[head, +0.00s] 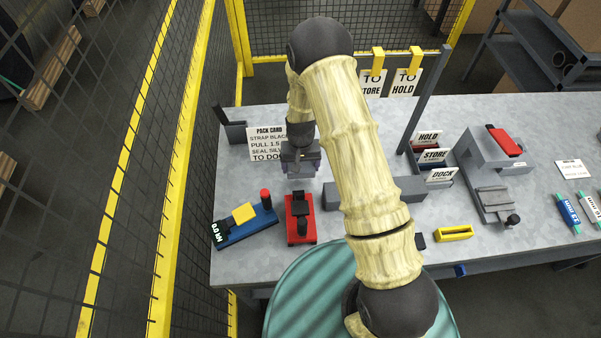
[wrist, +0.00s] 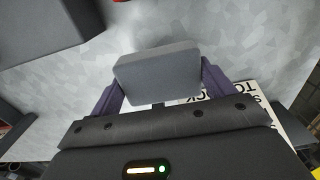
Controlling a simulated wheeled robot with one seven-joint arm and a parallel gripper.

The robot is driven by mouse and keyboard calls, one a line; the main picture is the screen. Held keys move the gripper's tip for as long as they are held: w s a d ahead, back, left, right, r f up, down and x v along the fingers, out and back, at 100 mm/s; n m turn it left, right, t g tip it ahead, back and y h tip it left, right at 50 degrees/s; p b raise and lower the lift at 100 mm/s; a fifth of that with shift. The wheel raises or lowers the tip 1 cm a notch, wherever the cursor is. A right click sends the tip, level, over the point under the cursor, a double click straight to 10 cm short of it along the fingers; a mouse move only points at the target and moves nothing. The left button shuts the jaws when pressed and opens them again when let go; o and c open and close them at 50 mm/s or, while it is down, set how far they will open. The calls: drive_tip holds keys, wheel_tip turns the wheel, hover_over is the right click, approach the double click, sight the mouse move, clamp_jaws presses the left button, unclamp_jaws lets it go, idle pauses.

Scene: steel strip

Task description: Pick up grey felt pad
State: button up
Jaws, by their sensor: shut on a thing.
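The grey felt pad (wrist: 157,72) is a flat light-grey block in the wrist view, held between the two dark purple fingers of my gripper (head: 301,172). The fingers press on its left and right sides. The pad is over the steel bench top, apart from other things as far as the wrist view shows. In the head view my gripper is above the back left of the bench, just right of the pack card (head: 266,143). The pad cannot be made out clearly there.
A blue device with a yellow block (head: 243,213) and a red tool (head: 299,218) stand in front of my gripper. A grey bar (head: 400,189) lies to the right. Trays labelled HOLD (head: 428,137), STORE (head: 434,156) and DOCK (head: 441,175) stand beyond my arm. Yellow-framed mesh fencing (head: 130,150) bounds the left.

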drive_tip(key=shift+r+b, duration=0.75)
drive_tip(key=shift+r, duration=2)
